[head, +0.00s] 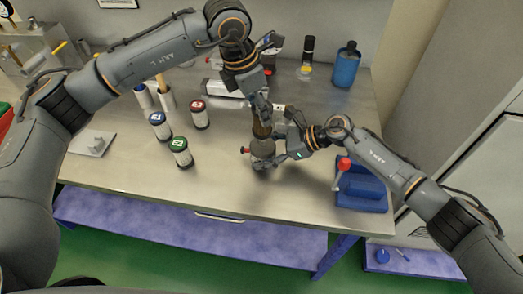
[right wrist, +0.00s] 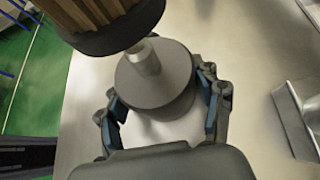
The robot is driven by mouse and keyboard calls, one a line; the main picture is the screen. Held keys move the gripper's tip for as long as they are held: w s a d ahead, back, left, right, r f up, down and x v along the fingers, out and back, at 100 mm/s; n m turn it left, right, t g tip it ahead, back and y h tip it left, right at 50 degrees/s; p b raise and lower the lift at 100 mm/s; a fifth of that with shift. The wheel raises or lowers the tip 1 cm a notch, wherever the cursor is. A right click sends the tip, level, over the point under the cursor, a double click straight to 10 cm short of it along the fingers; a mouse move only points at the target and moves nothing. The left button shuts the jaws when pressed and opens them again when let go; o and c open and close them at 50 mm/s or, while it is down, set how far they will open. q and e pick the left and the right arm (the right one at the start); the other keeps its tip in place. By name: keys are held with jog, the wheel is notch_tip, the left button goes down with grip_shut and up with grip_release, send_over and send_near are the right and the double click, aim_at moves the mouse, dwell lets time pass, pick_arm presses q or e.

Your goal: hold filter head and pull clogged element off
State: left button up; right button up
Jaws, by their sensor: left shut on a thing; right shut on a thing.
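The filter head (head: 263,148) is a grey round body with a small red part at its left, low over the bench. My right gripper (head: 281,157) is shut around it from the right. In the right wrist view the head (right wrist: 150,85) sits between both fingers, with a pale metal stub on top. The clogged element (head: 261,129) is a brown pleated cylinder directly above the head. My left gripper (head: 262,109) is shut on its upper part. In the right wrist view the element (right wrist: 95,15) has a dark end cap; the stub shows below it. I cannot tell whether they touch.
Red-capped (head: 199,115), blue-capped (head: 160,126) and green-capped (head: 181,152) jars stand left of the grippers. A blue fixture (head: 362,188) with a red-knobbed lever is at right. A blue bottle (head: 346,66) stands at the back. The bench front (head: 215,190) is clear.

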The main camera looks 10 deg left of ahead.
pick_arm(q)
jog(key=shift+r, duration=1.9)
pick_arm(e)
jog(key=shift+f, duration=0.2)
jog(key=o, duration=1.1)
pick_arm(q)
jog(key=shift+w, duration=0.1)
pick_arm(e)
jog(key=shift+o, duration=0.3)
jog(key=shift+r, duration=0.1)
jog(key=v, duration=1.2)
